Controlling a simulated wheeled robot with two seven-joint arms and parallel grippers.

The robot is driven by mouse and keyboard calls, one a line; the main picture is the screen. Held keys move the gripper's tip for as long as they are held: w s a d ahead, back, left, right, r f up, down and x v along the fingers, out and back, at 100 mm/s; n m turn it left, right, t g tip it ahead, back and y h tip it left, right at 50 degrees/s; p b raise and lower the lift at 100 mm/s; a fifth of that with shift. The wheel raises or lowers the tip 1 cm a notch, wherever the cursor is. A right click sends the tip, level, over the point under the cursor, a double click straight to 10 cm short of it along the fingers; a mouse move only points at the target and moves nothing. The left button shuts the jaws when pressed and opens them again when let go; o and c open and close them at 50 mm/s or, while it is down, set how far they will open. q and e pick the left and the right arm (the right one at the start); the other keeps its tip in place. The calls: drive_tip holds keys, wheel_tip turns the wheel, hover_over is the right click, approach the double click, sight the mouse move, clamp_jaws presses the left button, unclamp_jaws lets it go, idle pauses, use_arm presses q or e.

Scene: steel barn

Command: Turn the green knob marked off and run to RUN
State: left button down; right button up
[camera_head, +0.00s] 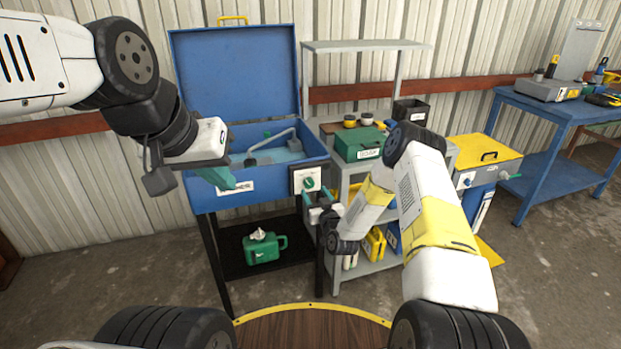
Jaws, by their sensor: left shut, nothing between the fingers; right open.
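The green knob (309,184) sits on a pale plate (304,174) at the right end of the front of a blue parts washer (250,201). The lettering on the plate is too small to read, so I cannot tell which mark the knob points to. My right gripper (319,195) is open just in front of and below the knob, its teal fingers apart. I cannot tell whether a finger touches the knob. My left gripper (228,182) is shut and empty in front of the washer's left part, over its front edge.
The washer's blue lid (236,72) stands open. A green can (264,247) stands on its black lower shelf. To the right are a grey shelf rack with a green soap box (359,144), a yellow-lidded blue cabinet (485,158) and a blue workbench (543,160).

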sight(310, 185)
drive_tip(key=x, duration=0.5)
drive_tip(key=shift+w, duration=0.1)
clamp_jaws()
drive_tip(key=shift+m, duration=0.3)
drive_tip(key=m, duration=1.3)
drive_tip(key=shift+f, duration=0.1)
drive_tip(key=shift+m, duration=0.3)
